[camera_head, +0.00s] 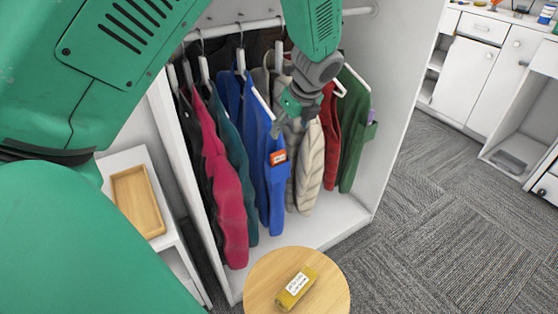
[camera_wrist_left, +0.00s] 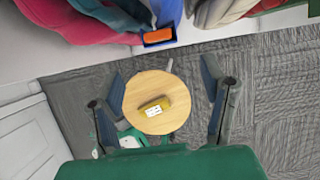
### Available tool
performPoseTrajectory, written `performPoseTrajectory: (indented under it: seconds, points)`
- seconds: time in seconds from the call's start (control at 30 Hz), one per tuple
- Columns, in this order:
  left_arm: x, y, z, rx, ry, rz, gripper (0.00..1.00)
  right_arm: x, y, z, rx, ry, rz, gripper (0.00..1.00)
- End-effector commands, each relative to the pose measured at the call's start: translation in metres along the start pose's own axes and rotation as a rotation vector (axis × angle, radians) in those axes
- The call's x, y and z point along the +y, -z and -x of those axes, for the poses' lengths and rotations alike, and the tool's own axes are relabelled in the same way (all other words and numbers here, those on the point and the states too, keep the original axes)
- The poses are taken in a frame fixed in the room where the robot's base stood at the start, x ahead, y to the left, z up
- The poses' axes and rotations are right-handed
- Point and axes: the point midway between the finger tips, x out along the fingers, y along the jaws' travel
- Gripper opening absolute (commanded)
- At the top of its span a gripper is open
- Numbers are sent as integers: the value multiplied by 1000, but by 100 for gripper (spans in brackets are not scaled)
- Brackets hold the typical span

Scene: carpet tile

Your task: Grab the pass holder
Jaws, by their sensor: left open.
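An orange tag with white print (camera_head: 278,157), which looks like the pass holder, sits on the front of a blue jacket (camera_head: 252,130) in the open wardrobe. The left wrist view shows it as an orange patch in a blue edge (camera_wrist_left: 158,37). My left gripper (camera_head: 285,128) is in front of the hanging clothes, just above the tag in the head view. In the left wrist view its two fingers (camera_wrist_left: 166,85) are spread wide with nothing between them. Its exact distance from the tag is unclear. My right gripper is not in view.
A round wooden table (camera_head: 262,272) holds a yellow labelled packet (camera_head: 297,287). Several garments hang from a rail (camera_head: 225,32) around the blue jacket. A wooden tray (camera_head: 138,200) lies on a white shelf at left. White cabinets (camera_head: 470,75) stand at right, with clear carpet before them.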

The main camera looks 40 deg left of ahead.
Motion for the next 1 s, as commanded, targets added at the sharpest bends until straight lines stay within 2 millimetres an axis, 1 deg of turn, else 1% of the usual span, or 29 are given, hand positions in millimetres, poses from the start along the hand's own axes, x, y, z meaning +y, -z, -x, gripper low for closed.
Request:
performPoseTrajectory:
  seconds: [0.07,0.3,0.4,0.5,0.67,0.77,0.9,1.0]
  points:
    - [0,0,-10,-1,-6,-10,66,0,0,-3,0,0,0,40]
    - [1,1,-59,0,-6,-8,66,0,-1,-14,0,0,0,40]
    - [1,0,-74,0,-4,-6,66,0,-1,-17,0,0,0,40]
    - [1,0,-81,0,-3,-6,66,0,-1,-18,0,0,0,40]
    - [2,0,-89,0,-2,-6,66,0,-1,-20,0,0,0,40]
    - [3,0,-100,0,-3,-5,66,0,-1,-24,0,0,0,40]
    - [4,0,-123,1,-4,-4,66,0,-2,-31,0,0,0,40]
    - [4,0,-134,0,-3,-6,66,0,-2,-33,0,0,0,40]
